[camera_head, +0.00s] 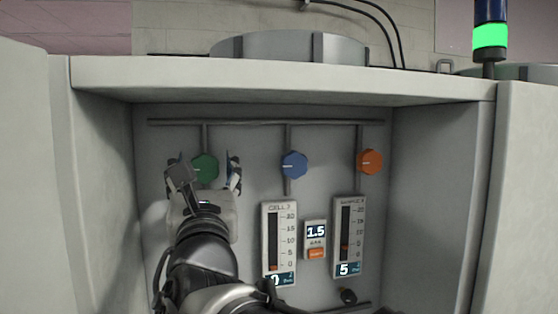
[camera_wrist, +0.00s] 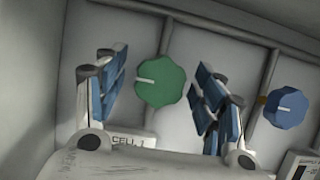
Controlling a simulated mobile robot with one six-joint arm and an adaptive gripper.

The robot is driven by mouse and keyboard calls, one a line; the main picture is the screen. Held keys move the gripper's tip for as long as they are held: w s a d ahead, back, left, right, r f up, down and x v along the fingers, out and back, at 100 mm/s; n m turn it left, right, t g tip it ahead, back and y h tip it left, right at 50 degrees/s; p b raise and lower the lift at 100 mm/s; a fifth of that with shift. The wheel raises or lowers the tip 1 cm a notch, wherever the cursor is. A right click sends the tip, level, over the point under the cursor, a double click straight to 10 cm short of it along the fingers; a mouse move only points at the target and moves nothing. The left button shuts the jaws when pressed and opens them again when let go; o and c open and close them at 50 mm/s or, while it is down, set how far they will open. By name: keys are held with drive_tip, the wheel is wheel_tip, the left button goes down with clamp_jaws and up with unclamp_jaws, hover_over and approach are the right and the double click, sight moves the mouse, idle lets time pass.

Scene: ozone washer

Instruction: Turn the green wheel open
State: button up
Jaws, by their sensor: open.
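The green wheel (camera_head: 205,167) is a scalloped knob on the back panel at the left, with a white pointer line. In the wrist view the green wheel (camera_wrist: 160,82) sits between the two blue-padded fingers, and its pointer line points left. My gripper (camera_head: 204,174) is open, with one finger on each side of the wheel. In the wrist view my gripper (camera_wrist: 155,88) shows a gap between each finger and the wheel. I cannot tell how far the fingertips are from the panel in depth.
A blue knob (camera_head: 294,165) and an orange knob (camera_head: 370,162) are to the right on the same panel. Below are two gauges (camera_head: 279,240) (camera_head: 348,235) and a small 1.5 display (camera_head: 315,233). The recess has side walls and a top ledge (camera_head: 290,78). A green light (camera_head: 490,36) glows outside.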

drive_tip(key=shift+w, duration=0.15)
drive_tip(key=c, duration=1)
